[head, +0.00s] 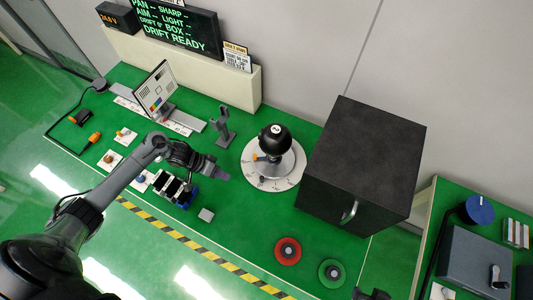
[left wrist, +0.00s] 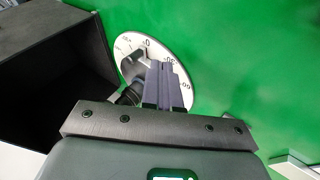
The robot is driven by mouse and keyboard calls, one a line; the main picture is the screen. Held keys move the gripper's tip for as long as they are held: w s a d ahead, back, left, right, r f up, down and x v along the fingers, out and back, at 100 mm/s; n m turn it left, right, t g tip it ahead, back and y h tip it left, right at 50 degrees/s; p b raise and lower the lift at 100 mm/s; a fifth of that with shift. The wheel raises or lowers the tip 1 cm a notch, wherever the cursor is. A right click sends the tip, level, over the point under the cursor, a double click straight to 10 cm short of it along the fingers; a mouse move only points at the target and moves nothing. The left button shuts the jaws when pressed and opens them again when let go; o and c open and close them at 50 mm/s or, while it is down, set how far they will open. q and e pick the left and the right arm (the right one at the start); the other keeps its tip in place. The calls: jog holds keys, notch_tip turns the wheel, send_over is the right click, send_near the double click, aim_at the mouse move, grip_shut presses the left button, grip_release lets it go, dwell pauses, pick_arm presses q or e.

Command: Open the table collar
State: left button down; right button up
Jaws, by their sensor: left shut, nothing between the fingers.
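A black ball-shaped camera (head: 274,140) stands on a round white dial plate (head: 291,176) with printed marks on the green table. A small orange knob (head: 256,157) sticks out on the left of the stand, low down, at what looks like the collar. The dial (left wrist: 138,45) also shows in the left wrist view, partly behind my fingers. My left gripper (head: 222,174) is shut and empty, just left of the dial, its fingers pointing toward it. In the left wrist view its closed fingers (left wrist: 166,85) cover part of the dial and stand. Contact cannot be told.
A large black box (head: 365,150) with a handle stands close right of the dial. A small dark rack (head: 174,190) lies under my left wrist. Red (head: 288,250) and green (head: 332,273) discs lie at the front. A dark part at the bottom edge may be my right gripper.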

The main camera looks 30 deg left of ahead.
aim_at(260, 157)
pick_arm(q)
jog(key=w+a+r+t+y+b, duration=0.1)
jog(key=w+a+r+b, duration=0.2)
jog(key=w+a, duration=0.4)
jog(key=shift+w+a+t+b, duration=0.2)
jog(key=shift+w+t+b, duration=0.15)
jog(key=shift+w, duration=0.9)
pick_arm(e)
notch_tip(260, 157, down, 5)
jog(key=shift+d+f, duration=0.15)
pick_arm(q)
jog(key=shift+f, duration=0.1)
jog(key=b+x, duration=0.2)
jog(key=x, duration=0.8)
jog(key=shift+d+p, duration=0.35)
jog(key=shift+d, duration=0.65)
jog(key=shift+w+d, duration=0.15)
jog(key=shift+d, duration=0.75)
pick_arm(e)
jog(key=shift+f, duration=0.5)
